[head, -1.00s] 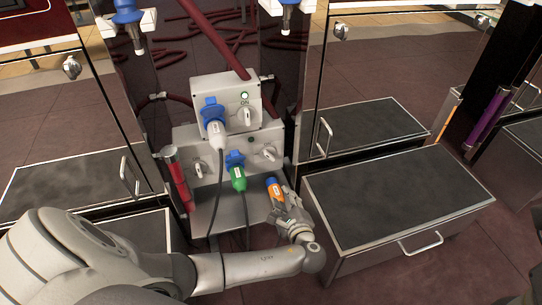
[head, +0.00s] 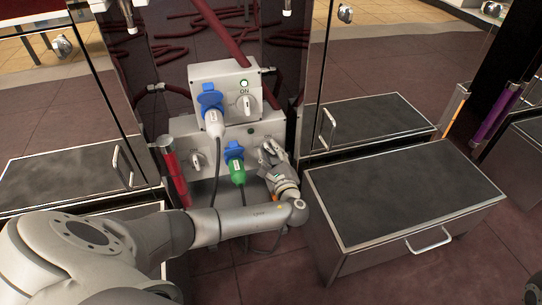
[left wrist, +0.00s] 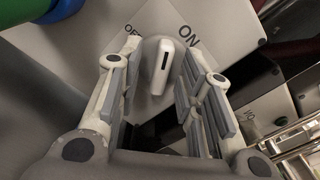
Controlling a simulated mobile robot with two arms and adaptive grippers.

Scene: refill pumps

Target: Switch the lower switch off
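The lower switch is a grey rotary knob (left wrist: 160,62) with a black line on its grip, between the OFF and ON labels in the left wrist view. Its line points up between the labels; I cannot tell its exact setting. In the head view it is on the right of the lower grey box (head: 215,132), mostly covered by my gripper. My left gripper (head: 270,155) is open. In the left wrist view its fingers (left wrist: 155,75) stand apart on both sides of the knob, with gaps visible.
A green plug (head: 236,172) sits in a blue socket left of my gripper. The upper box holds a white plug (head: 213,122), another knob (head: 246,104) and a lit green lamp (head: 244,83). Another knob (head: 197,160) is at left. A dark-topped drawer unit (head: 400,190) stands at right.

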